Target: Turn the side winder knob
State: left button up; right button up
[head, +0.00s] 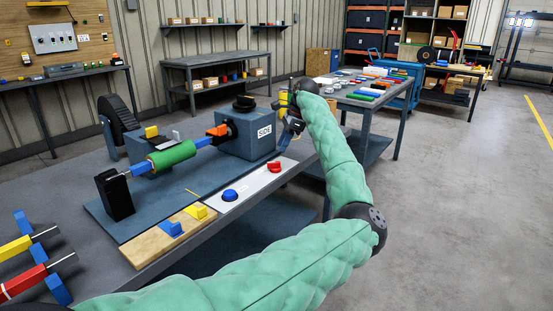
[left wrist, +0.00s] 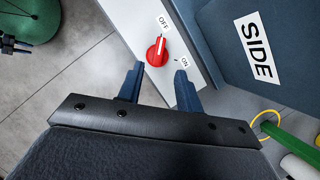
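The blue winder box (head: 247,135) labelled SIDE stands on the bench, with a black round knob (head: 244,102) on top. The box's labelled face (left wrist: 250,50) also shows in the left wrist view, but its top knob does not. My left gripper (head: 285,112) is beside the box, to the right of the black knob and apart from it. In the left wrist view its two dark blue fingers (left wrist: 158,78) are spread with nothing between them. A red OFF/ON switch (left wrist: 157,51) shows just beyond the fingertips. I do not see my right gripper clearly.
The red switch (head: 275,166) and a blue button (head: 230,195) sit on a white panel along the bench's front edge. A green roller (head: 173,156) and an orange coupling (head: 217,131) lie left of the box. Open floor (head: 460,220) lies to the right.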

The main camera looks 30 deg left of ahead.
aim_at(276, 162)
pick_arm(q)
jog(key=x, duration=0.7)
jog(key=shift+s, duration=0.1)
grip_shut()
